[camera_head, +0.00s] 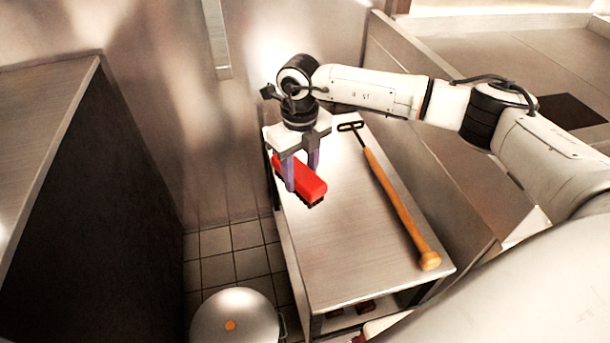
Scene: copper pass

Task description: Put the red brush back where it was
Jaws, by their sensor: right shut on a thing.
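The red brush (311,186) is a red block with dark bristles underneath, in the head view just left of centre. My right gripper (301,182) points down and is shut on it, with a purple finger on either side. The brush is over the far left part of the steel table (345,252), near its left edge. I cannot tell whether its bristles touch the top. My left gripper is not in view.
A tool with a long orange wooden handle (395,205) and a black metal end lies along the table's right side. The table's near middle is clear. A round metal lid (237,318) with an orange knob is at the lower left. A dark-sided counter (95,190) stands left, beyond a tiled floor gap.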

